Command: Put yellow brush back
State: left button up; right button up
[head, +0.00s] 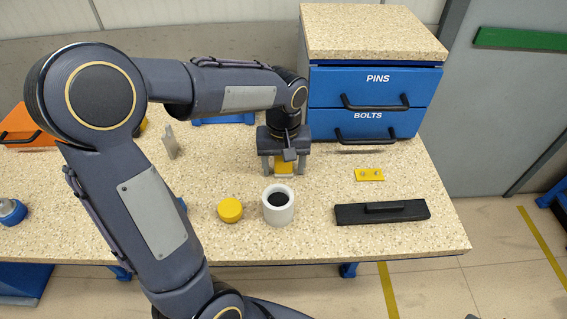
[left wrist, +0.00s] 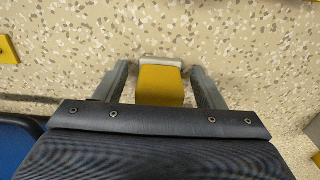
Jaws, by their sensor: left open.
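The yellow brush (head: 284,168) is on the speckled worktable, in front of the blue drawer unit. Its yellow body with a pale grey-white end shows in the left wrist view (left wrist: 160,86). My left gripper (head: 284,172) is pointed down over it and open. In the left wrist view, my left gripper's fingers (left wrist: 160,72) stand on both sides of the brush, with a visible gap on each side. Part of the brush is hidden beneath the gripper body. My right gripper is not in view.
A white cup (head: 279,217) with a dark inside and a yellow round cap (head: 230,210) are in front of the gripper. A black handled piece (head: 382,213) and a yellow plate (head: 369,174) lie to the right. The blue drawers (head: 374,104) stand close behind.

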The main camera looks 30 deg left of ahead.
pick_arm(q)
jog(key=r, duration=0.7)
jog(key=shift+a+r+p, duration=0.2)
jog(key=shift+r+p, duration=0.1)
jog(key=s+d+f+m+t+h, duration=0.1)
jog(key=s, duration=0.4)
jog(key=s+d+m+t+h, duration=0.1)
jog(key=s+m+t, duration=0.1)
jog(key=s, duration=0.4)
jog(key=s+d+f+m+t+h, duration=0.1)
jog(key=s+d+t, duration=0.1)
jog(key=s, duration=0.3)
jog(key=shift+s+f+h, duration=0.2)
jog(key=shift+f+h, duration=0.1)
jog(key=shift+f, duration=0.05)
jog(key=shift+s+d+m+t, duration=0.2)
jog(key=shift+m+t, duration=0.1)
notch_tip(320, 180, up, 3)
jog(key=p, duration=0.3)
jog(key=shift+f, duration=0.15)
